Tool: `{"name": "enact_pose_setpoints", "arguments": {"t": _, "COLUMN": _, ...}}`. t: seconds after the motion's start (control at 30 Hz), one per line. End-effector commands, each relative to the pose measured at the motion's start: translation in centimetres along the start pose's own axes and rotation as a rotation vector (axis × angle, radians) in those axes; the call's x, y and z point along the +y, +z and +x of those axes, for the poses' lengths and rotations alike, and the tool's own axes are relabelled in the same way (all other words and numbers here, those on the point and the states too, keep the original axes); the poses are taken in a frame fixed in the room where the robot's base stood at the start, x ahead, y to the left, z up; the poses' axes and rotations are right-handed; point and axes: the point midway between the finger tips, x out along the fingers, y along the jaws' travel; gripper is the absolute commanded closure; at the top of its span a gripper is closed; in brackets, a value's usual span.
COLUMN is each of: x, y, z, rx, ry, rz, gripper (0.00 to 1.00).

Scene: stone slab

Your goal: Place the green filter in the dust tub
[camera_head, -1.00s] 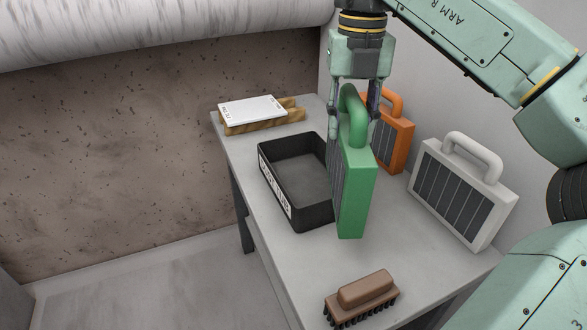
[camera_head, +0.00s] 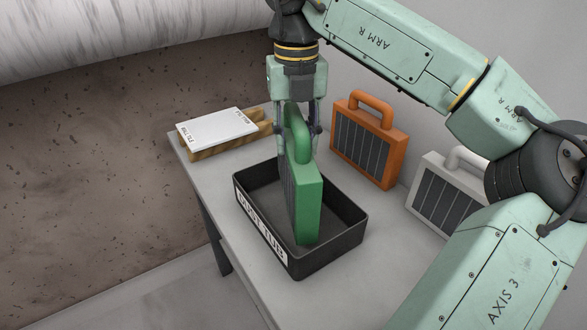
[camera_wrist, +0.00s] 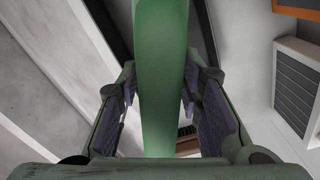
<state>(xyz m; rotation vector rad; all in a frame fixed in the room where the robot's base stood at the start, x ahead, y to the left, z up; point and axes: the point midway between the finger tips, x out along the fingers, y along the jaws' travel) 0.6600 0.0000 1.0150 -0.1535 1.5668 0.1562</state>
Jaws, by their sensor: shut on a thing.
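The green filter (camera_head: 308,205) hangs upright in my gripper (camera_head: 298,140), which is shut on its top handle. In the head view the filter is over the black dust tub (camera_head: 341,242), with its lower part inside the rim outline. I cannot tell whether its bottom touches the tub floor. The tub's front wall carries a white label reading "DUST TUB". In the wrist view the green handle (camera_wrist: 162,70) runs between the two fingers and hides much of what lies below.
An orange filter (camera_head: 393,152) stands behind the tub to the right. A white filter (camera_head: 428,195) stands at the right, partly hidden by my arm. A brown brush shows partly in the wrist view (camera_wrist: 187,146).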

Motion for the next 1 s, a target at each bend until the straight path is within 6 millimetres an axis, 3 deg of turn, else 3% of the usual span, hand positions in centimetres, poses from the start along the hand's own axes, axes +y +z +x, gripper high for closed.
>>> {"name": "enact_pose_setpoints", "arguments": {"t": 0.43, "x": 0.0, "y": 0.0, "z": 4.7, "rx": -0.001, "ry": 0.001, "rz": 0.000, "gripper": 1.00}}
{"name": "enact_pose_setpoints", "arguments": {"t": 0.83, "x": 0.0, "y": 0.0, "z": 5.6, "rx": -0.002, "ry": -0.001, "rz": 0.001, "gripper": 1.00}}
{"name": "enact_pose_setpoints", "arguments": {"t": 0.87, "x": 0.0, "y": 0.0, "z": 5.4, "rx": -0.002, "ry": -0.001, "rz": 0.001, "gripper": 0.65}}
{"name": "enact_pose_setpoints", "arguments": {"t": 1.0, "x": 0.0, "y": 0.0, "z": 5.4, "rx": -0.001, "ry": -0.001, "rz": 0.001, "gripper": 0.56}}
